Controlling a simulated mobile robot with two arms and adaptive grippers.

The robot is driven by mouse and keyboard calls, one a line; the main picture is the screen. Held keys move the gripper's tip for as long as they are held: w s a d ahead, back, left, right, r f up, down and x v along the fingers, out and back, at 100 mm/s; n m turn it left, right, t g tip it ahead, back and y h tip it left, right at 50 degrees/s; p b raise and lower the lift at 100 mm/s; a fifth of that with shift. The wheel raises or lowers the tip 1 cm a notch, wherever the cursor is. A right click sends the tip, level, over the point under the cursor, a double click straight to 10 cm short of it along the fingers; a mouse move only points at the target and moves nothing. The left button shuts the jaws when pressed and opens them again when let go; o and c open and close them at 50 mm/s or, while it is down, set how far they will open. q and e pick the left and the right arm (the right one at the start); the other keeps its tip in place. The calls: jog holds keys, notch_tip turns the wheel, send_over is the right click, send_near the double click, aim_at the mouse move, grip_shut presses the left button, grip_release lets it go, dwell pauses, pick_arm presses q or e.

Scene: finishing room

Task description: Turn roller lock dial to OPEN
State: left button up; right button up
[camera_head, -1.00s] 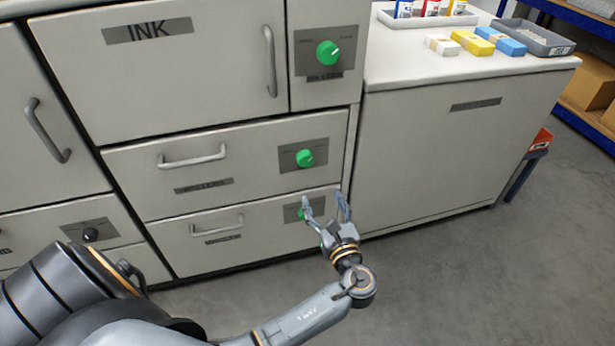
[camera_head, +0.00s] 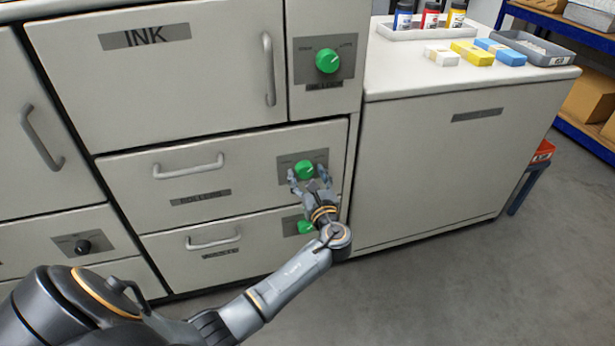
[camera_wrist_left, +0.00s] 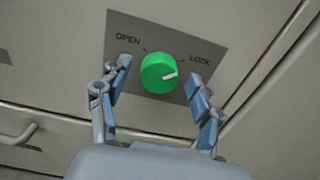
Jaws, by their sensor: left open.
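The roller lock dial (camera_head: 304,169) is a green round knob on a grey plate, on the drawer front labelled ROLLERS. In the left wrist view the dial (camera_wrist_left: 159,73) has a white pointer mark towards LOCK on the right; OPEN is printed at the upper left. My left gripper (camera_head: 309,175) is in front of the dial. In the left wrist view its fingers (camera_wrist_left: 158,88) are spread, one on each side of the dial, with visible gaps. It holds nothing. My right gripper is not in view.
Another green dial (camera_head: 328,60) sits above, and a third (camera_head: 305,227) sits below on the lower drawer. The rollers drawer handle (camera_head: 188,166) is to the left. A counter (camera_head: 400,75) with bottles and boxes stands to the right.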

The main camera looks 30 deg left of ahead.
pick_arm(q)
jog(key=shift+c, duration=0.2)
jog(key=c, duration=1.1)
